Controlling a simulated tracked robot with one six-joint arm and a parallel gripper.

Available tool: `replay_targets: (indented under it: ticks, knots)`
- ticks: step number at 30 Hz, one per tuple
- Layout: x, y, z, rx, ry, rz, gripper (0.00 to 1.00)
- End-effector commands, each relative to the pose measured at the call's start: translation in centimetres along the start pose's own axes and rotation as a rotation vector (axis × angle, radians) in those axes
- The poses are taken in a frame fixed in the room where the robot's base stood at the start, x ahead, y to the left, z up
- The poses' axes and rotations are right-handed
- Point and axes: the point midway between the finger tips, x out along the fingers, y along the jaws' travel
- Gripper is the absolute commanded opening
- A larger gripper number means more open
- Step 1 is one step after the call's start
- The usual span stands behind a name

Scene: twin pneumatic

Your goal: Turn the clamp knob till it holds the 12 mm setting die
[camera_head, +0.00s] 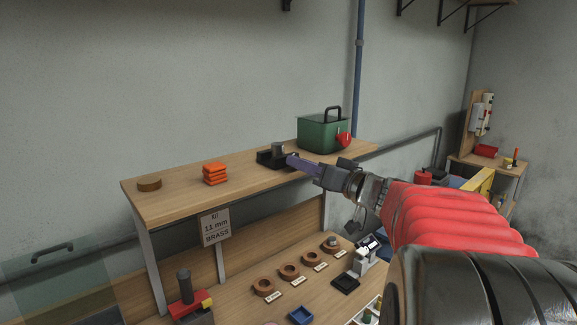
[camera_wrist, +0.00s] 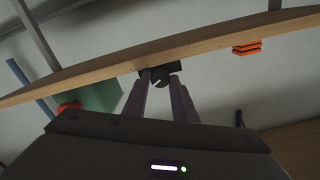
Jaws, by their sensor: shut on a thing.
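A small black clamp (camera_head: 266,158) stands on the upper wooden shelf, with a grey cylindrical piece (camera_head: 278,148) at its top. I cannot read a size on that piece, so I cannot tell whether it is the 12 mm setting die. My gripper (camera_head: 289,160) reaches the clamp from the right with its purple fingers. In the wrist view, my gripper's fingertips (camera_wrist: 161,76) sit on either side of a dark round knob (camera_wrist: 161,83) with a pale mark, at the shelf edge. They are shut on it. The knob is hidden by the fingers in the head view.
The shelf (camera_head: 240,188) also holds a green box (camera_head: 318,134) with a red part close behind my gripper, orange blocks (camera_head: 215,173) and a brown disc (camera_head: 149,184). A sign (camera_head: 216,228) reads 11 mm BRASS. Several labelled copper rings lie on the lower bench.

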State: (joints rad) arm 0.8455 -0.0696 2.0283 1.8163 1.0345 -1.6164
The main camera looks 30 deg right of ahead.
Motion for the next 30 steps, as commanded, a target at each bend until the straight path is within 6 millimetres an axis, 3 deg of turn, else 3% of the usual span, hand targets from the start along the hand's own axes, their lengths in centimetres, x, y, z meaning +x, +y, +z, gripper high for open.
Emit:
replay_targets:
  ticks: [8, 9, 15, 30]
  knots:
    - [-0.04, 0.11, -0.02, 0.002, 0.001, 0.003, 0.02]
    - [-0.04, 0.11, -0.03, 0.002, 0.001, 0.003, 0.28]
    - [-0.04, 0.1, -0.02, 0.002, 0.001, 0.002, 0.42]
    - [-0.05, 0.17, 0.06, -0.048, -0.001, 0.004, 0.43]
